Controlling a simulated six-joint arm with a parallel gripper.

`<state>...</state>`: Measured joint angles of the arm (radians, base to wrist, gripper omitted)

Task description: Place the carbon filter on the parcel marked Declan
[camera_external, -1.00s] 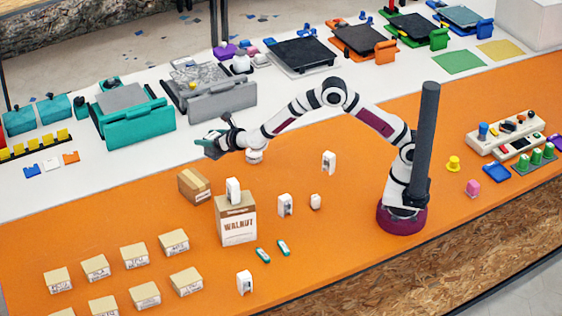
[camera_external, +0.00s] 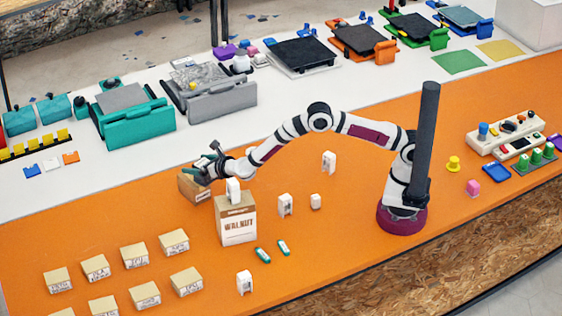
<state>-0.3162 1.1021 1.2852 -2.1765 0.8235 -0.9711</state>
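My gripper (camera_external: 203,164) is over the brown box (camera_external: 192,188) left of and behind the WALNUT box, and covers part of it. I cannot tell if its fingers are open or touch that box. The WALNUT box (camera_external: 237,226) stands upright with a white block (camera_external: 233,191) on top. Other white pieces stand on the orange surface: one (camera_external: 285,205), a smaller one (camera_external: 315,201), one farther back (camera_external: 329,162) and one in front (camera_external: 244,283). I cannot tell which is the carbon filter. Several small labelled parcels (camera_external: 174,242) stand at the front left; the name Declan is not readable.
Two small teal pieces (camera_external: 263,255) lie in front of the WALNUT box. Printers, including a teal one (camera_external: 135,125) and a grey one (camera_external: 215,98), line the white strip behind. The orange surface (camera_external: 345,235) is clear between the white pieces and my base.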

